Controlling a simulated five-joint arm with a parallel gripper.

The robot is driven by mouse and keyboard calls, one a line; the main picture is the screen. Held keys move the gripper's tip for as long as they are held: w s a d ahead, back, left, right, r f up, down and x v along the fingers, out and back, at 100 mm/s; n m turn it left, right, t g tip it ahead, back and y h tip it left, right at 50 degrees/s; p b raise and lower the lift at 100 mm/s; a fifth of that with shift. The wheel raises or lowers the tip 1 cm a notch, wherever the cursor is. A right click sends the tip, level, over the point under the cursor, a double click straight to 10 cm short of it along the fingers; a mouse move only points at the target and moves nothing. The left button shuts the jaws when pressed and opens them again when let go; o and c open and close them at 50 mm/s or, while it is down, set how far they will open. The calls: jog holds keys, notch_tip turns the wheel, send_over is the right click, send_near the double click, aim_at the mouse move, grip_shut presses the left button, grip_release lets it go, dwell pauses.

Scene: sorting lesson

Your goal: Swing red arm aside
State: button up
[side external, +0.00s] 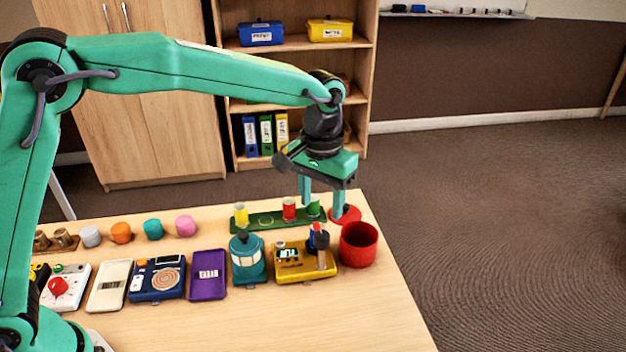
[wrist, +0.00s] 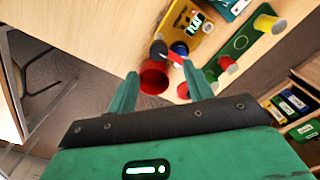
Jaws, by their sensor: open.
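My gripper (side external: 321,207) is open and empty, pointing down over the back right of the table. In the wrist view its two green fingers (wrist: 160,72) are spread, with a small red bar (wrist: 174,58) just past their tips. The bar appears to be the red arm; it lies by a blue round part (wrist: 180,48) and a dark round knob (wrist: 158,48). In the side view the blue part (side external: 320,239) stands at the yellow device (side external: 291,272), and only a little red shows there. I cannot tell whether a finger touches the bar.
A red cup (side external: 359,252) stands right of the yellow device. A flat red disc (side external: 346,214) lies behind it, partly under a finger. A green rack (side external: 264,219) with coloured cylinders is behind. The front right tabletop is clear.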

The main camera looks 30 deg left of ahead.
aim_at(322, 235)
jog(key=shift+d+f, duration=0.15)
jog(key=shift+f, duration=0.1)
jog(key=shift+f, duration=3.8)
jog(key=c, duration=1)
jog(key=shift+o, duration=0.2)
